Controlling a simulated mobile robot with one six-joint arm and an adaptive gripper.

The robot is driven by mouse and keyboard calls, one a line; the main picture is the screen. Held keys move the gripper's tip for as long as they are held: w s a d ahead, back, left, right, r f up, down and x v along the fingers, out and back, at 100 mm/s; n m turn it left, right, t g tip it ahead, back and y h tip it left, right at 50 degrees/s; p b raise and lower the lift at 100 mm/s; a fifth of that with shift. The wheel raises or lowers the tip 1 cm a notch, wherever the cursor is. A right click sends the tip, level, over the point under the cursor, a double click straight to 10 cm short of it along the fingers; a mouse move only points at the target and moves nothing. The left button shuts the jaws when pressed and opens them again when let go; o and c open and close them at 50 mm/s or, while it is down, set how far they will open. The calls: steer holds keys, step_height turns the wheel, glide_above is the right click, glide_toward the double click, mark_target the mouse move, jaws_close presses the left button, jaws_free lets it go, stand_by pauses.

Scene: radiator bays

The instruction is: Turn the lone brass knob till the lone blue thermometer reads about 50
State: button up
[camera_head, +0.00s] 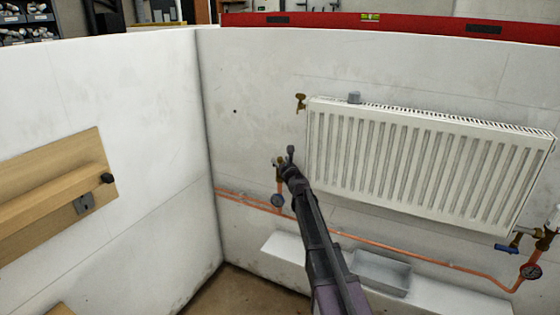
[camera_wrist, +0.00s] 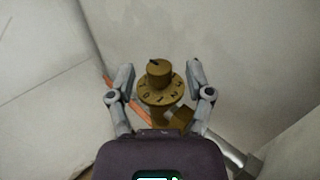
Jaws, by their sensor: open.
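The brass knob (camera_wrist: 159,75) stands in the middle of the wrist view, with a ring of dark marks around its collar and a dark pointer on top. My gripper (camera_wrist: 160,88) is open, with one finger on each side of the knob and a gap on both sides. In the head view my gripper (camera_head: 290,152) is at the brass valve (camera_head: 277,163) left of the radiator, and hides part of it. The blue thermometer (camera_head: 277,201) hangs on the copper pipe just below that valve. Its face is too small to read.
A white radiator (camera_head: 415,160) is on the wall, with a brass fitting (camera_head: 300,102) at its upper left. A grey tray (camera_head: 381,272) sits on the white ledge (camera_head: 285,246). A wooden board (camera_head: 60,190) is on the left wall.

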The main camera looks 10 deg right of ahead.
steer(key=shift+w+a, duration=0.1)
steer(key=shift+w, duration=0.5)
jaws_close()
